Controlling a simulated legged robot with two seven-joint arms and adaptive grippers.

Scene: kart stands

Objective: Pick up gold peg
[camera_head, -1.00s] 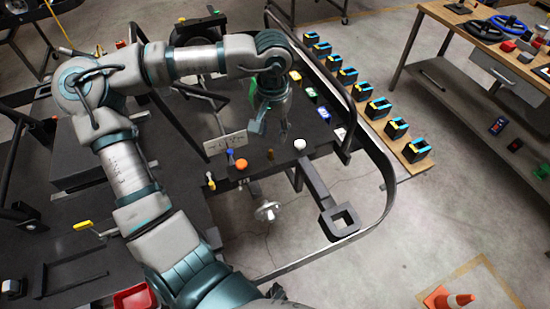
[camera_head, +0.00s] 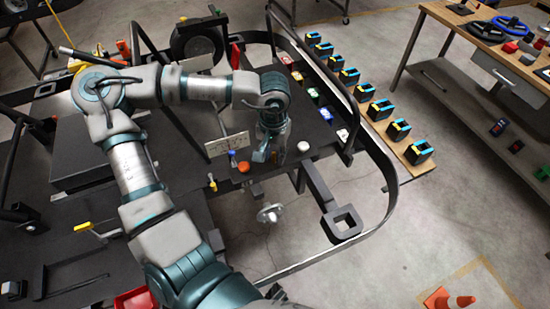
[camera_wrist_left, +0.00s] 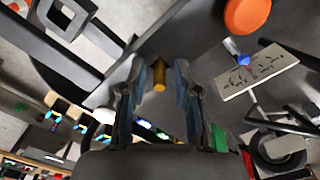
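The gold peg (camera_wrist_left: 159,76) stands on the dark panel and shows in the left wrist view between the two fingers of my left gripper (camera_wrist_left: 158,66). The fingers are open, with a gap visible on both sides of the peg. In the head view my left gripper (camera_head: 268,152) points down at the panel's front edge and largely hides the peg. My right gripper is in neither view.
An orange knob (camera_head: 244,167), a blue-tipped peg (camera_head: 232,154) and a white labelled plate (camera_head: 227,144) are left of the gripper. A white knob (camera_head: 303,147) is to its right. A black tube frame (camera_head: 388,185) curves around the panel's right side.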

